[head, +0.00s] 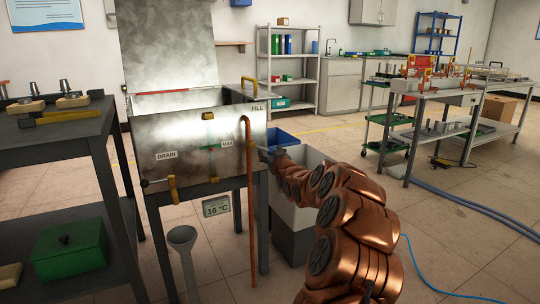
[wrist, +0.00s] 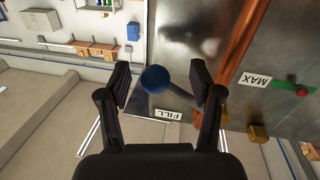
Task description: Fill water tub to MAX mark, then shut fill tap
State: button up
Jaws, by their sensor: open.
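The steel water tub (head: 190,135) stands on legs with its lid (head: 168,45) raised. Its front carries DRAIN, MAX (head: 227,143) and FILL (head: 257,107) labels. A green marker (head: 208,116) shows on the front, and in the wrist view a green marker (wrist: 283,85) lies beside the MAX label (wrist: 255,80). The water level cannot be read. My gripper (head: 264,154) is at the tub's front right. In the wrist view my gripper (wrist: 160,72) is open, its fingers either side of a blue ball knob (wrist: 155,79) on a grey stem near the FILL label (wrist: 174,116). Contact is unclear.
A copper pipe (head: 249,200) runs down the tub's front right. A funnel-topped pipe (head: 182,237) and a 16 °C display (head: 216,207) are below. A dark workbench (head: 55,130) stands left, with a grey bin (head: 295,215) behind my arm.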

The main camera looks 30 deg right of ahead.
jog(key=shift+w+d, duration=0.1)
jog(key=shift+w, duration=0.25)
jog(key=shift+c, duration=0.2)
jog(key=c, duration=1.2)
jog(key=shift+r, duration=0.15)
